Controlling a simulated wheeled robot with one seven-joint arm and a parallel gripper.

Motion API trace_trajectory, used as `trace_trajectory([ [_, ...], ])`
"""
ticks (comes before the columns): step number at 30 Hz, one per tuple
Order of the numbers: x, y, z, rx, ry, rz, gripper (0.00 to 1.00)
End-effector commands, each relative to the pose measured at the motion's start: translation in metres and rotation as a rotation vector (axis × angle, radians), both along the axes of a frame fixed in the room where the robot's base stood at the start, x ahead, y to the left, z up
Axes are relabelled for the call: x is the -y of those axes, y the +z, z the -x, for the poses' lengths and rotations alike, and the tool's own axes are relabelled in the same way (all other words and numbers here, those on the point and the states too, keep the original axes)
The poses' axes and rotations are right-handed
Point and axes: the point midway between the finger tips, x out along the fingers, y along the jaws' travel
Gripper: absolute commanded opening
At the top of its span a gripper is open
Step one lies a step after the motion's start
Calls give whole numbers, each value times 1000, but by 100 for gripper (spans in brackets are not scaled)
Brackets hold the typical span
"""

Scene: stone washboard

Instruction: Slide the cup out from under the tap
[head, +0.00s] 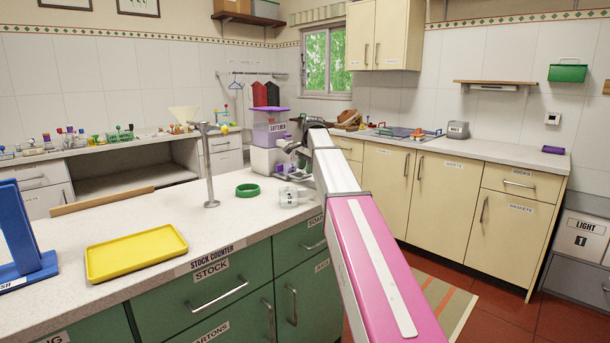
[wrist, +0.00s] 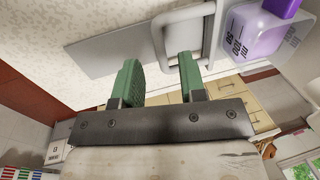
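I see no grip on the cup; whether a finger touches the handle is unclear.
On the counter are a green ring (head: 248,190) left of the cup, a metal post (head: 209,170), a yellow tray (head: 135,252) and a blue stand (head: 22,235). The counter's front edge is close to the cup.

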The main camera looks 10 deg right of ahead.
Motion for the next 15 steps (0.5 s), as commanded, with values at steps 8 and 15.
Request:
trace_trajectory([
  [8,-3,-27,-4,0,0,0,38],
  [15,-3,-30,-5,1,0,0,38],
])
